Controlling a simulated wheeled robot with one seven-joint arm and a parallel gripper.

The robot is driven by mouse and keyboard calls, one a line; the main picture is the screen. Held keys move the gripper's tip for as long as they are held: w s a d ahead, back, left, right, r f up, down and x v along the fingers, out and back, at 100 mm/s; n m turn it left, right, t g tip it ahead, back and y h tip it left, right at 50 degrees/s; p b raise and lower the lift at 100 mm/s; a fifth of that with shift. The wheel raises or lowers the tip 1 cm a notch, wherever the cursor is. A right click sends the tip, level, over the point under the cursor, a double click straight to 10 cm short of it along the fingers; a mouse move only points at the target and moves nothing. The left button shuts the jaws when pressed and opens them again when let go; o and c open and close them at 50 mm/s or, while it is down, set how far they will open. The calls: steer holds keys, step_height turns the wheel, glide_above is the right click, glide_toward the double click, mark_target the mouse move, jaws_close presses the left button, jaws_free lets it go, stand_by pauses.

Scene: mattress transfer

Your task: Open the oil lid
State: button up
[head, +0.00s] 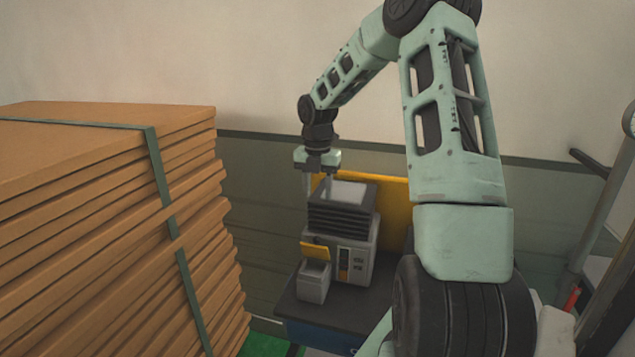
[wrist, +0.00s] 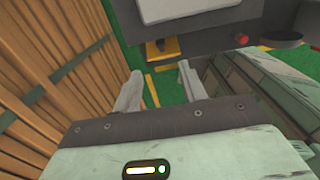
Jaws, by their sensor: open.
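A grey machine (head: 352,240) with a dark ribbed top stands in the middle of the head view. A small grey box (head: 313,283) with a raised yellow flap (head: 315,251) sits at its front left. No part is clearly marked as the oil lid. My gripper (head: 320,188) points down beside the upper left of the machine's top, open and empty. In the wrist view its two fingers (wrist: 157,75) are spread apart over green floor. A yellow piece with a dark part (wrist: 160,48) shows beyond the fingers, apart from them; I cannot tell whether it is the flap.
A tall stack of strapped brown boards (head: 110,210) fills the left side. A yellow panel (head: 393,205) stands behind the machine. A dark surface (head: 292,307) carries the machine. A red knob (wrist: 243,39) shows in the wrist view. Grey rails stand at the right.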

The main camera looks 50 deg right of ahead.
mark_target(315, 240)
steer(key=shift+r, duration=1.6)
steer(key=shift+c, duration=0.3)
